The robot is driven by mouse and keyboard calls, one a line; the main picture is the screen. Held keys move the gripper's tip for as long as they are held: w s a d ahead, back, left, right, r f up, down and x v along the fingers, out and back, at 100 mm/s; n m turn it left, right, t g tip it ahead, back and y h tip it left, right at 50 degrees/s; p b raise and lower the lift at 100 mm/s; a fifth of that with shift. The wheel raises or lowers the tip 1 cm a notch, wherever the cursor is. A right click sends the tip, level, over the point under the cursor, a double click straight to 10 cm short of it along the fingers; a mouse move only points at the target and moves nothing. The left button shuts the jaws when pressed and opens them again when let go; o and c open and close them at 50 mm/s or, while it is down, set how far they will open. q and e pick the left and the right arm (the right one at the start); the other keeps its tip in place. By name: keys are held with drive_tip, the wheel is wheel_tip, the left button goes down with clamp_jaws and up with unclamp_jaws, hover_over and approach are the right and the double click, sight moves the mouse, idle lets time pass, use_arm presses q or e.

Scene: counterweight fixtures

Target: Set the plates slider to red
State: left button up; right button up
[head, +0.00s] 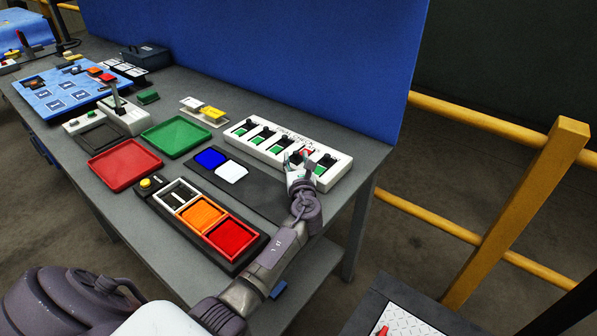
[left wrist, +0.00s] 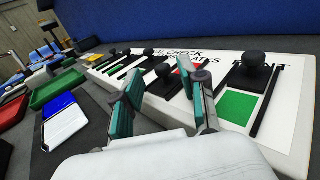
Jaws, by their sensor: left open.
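The white slider panel (head: 338,172) stands at the back right of the table and also fills the wrist view (left wrist: 292,140). At the slider below "PLATES", a red patch (left wrist: 184,65) shows at the far end.
A dark tray with blue and white tiles (head: 231,173) lies left of the panel. Nearer are a holder with orange and red trays (head: 231,237), a red tray (head: 125,165) and a green tray (head: 176,136). A blue wall (head: 270,60) rises behind.

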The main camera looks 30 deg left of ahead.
use_arm(q)
drive_tip(key=v, duration=1.1)
